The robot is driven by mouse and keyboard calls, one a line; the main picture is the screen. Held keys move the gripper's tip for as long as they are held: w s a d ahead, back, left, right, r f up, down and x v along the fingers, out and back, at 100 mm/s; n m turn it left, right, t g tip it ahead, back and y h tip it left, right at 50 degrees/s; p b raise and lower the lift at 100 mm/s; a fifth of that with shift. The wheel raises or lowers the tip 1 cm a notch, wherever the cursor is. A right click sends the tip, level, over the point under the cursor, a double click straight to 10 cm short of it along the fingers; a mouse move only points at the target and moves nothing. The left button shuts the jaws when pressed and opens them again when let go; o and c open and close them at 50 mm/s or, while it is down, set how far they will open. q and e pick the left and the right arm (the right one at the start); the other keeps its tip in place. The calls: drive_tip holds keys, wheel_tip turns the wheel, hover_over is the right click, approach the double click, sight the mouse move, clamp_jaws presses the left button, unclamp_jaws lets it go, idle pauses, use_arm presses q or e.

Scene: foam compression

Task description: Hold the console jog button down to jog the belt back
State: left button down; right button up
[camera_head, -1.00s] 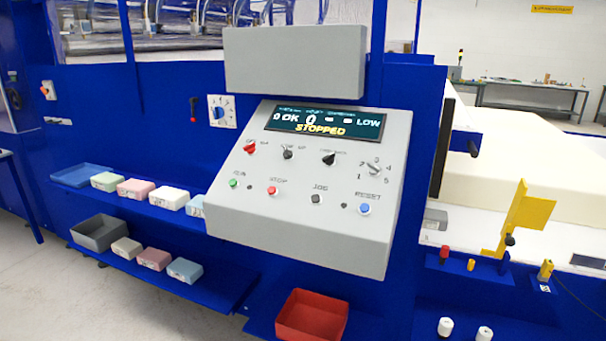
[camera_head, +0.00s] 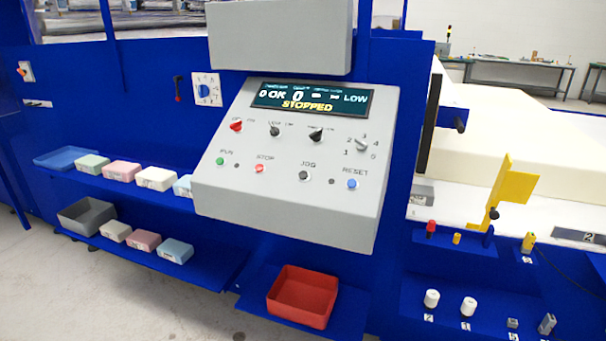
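The grey control console (camera_head: 290,220) stands in the middle of the view on the blue machine front. Its black jog button (camera_head: 303,175), labelled JOG, sits in the lower row between the red stop button (camera_head: 259,169) and the blue reset button (camera_head: 352,184). A green run button (camera_head: 220,161) is at the left of that row. The console display (camera_head: 312,97) reads STOPPED and LOW. Nothing touches the jog button. Neither of my grippers is in view.
A red bin (camera_head: 303,297) sits on a low shelf below the console. Foam sample blocks and trays lie on shelves at left, including a grey tray (camera_head: 86,215). A yellow bracket (camera_head: 510,190) stands at right beside a large cream foam block (camera_head: 490,138). Space before the console looks clear.

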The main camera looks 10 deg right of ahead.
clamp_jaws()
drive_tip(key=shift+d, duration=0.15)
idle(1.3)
